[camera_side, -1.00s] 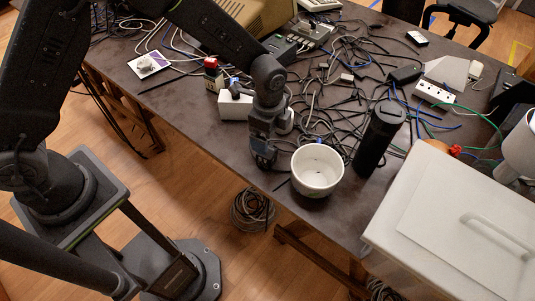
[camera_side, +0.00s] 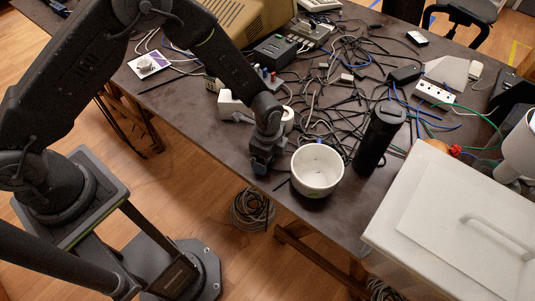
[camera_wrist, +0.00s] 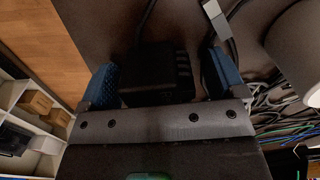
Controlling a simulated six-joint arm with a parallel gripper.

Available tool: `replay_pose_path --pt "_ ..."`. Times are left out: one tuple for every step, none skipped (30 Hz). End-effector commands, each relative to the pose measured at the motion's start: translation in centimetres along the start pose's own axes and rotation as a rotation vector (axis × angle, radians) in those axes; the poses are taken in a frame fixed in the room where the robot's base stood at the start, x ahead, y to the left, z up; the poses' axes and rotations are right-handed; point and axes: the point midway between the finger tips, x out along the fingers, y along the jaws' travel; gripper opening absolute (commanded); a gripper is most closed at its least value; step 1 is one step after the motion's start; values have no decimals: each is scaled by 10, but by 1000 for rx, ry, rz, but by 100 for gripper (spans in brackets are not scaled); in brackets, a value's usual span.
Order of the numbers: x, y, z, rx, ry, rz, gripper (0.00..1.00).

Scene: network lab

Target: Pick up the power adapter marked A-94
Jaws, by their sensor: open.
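A black block-shaped adapter (camera_wrist: 155,72) with a cable leaving its top edge lies on the dark table in the wrist view. I cannot read any marking on it, so I cannot tell whether it is A-94. My gripper (camera_wrist: 161,78) is open, with one blue-padded finger on each side of the adapter. A gap shows on the right side; I cannot tell whether the left finger touches it. In the side view my gripper (camera_side: 261,164) is low over the table near its front edge, left of the white bowl, and hides the adapter.
The white bowl (camera_side: 317,171) stands close to the right of my gripper. A black cylinder (camera_side: 380,138) stands beyond it. Tangled cables (camera_side: 335,90) cover the table behind. A large white lidded box (camera_side: 455,215) is at the right. A white block (camera_side: 231,104) lies behind left.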

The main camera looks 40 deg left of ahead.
Motion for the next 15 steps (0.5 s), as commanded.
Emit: replay_pose_path --pt "0 0 0 0 0 0 86" --pt "0 0 0 0 0 0 84" --pt "0 0 0 0 0 0 80" --pt "0 0 0 0 0 0 77" --pt "0 0 0 0 0 0 74" --pt "0 0 0 0 0 0 70" --pt "0 0 0 0 0 0 67" --pt "0 0 0 0 0 0 64" --pt "0 0 0 0 0 0 61" --pt "0 0 0 0 0 0 58" --pt "0 0 0 0 0 0 55" --pt "0 0 0 0 0 0 51" --pt "0 0 0 0 0 0 48" --pt "0 0 0 0 0 0 45" --pt "0 0 0 0 0 0 42"
